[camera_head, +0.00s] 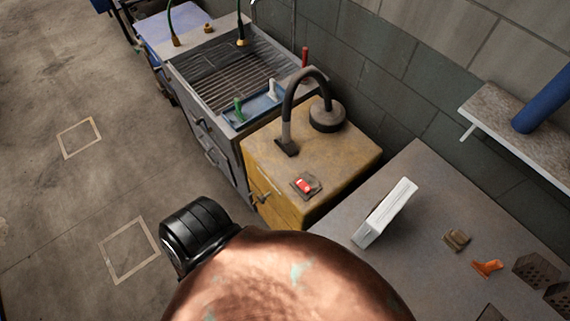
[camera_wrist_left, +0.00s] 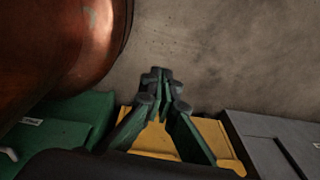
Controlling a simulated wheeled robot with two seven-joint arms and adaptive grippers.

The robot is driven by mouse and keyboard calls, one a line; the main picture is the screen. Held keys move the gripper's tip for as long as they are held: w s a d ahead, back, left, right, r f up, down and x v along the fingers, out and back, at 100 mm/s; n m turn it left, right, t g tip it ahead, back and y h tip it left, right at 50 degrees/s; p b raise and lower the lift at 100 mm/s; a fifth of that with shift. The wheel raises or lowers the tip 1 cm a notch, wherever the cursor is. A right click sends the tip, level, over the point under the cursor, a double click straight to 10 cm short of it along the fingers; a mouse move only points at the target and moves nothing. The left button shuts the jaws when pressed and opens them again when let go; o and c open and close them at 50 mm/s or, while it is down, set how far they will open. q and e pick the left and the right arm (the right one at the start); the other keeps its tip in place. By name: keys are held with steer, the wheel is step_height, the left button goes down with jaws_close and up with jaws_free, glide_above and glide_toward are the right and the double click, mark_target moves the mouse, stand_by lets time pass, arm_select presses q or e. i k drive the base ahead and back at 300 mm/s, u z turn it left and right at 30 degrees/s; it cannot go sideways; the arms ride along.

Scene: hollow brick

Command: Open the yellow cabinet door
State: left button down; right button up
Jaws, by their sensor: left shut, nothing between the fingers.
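The yellow cabinet (camera_head: 315,165) stands mid-picture in the head view, against the wall. Its front (camera_head: 275,199) faces lower left and has a small dark handle (camera_head: 262,198). The door appears closed, though the lower front is hidden. In the left wrist view a yellow part of the cabinet (camera_wrist_left: 153,141) shows behind and beside my left gripper (camera_wrist_left: 160,76). That gripper is shut and empty, its fingertips seen against the floor. Whether it touches the cabinet I cannot tell. Neither gripper shows in the head view, and my right gripper is in no view.
A hose lamp (camera_head: 301,95) and a red switch (camera_head: 305,186) are on the cabinet top. A grey unit with a grille (camera_head: 213,158) adjoins at left. A grey worktop (camera_head: 440,200) with a white box (camera_head: 384,213) lies right. Open floor (camera_head: 75,200) lies left.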

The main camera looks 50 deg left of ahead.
mark_target(267, 209)
steer(key=z, duration=0.35)
steer(key=k, duration=1.35)
steer(key=u, duration=2.2)
steer(key=k, duration=1.3)
steer(key=u, duration=1.2)
steer(key=i, duration=1.7)
steer(key=z, duration=1.45)
steer(key=i, duration=0.55)
steer(key=z, duration=0.6)
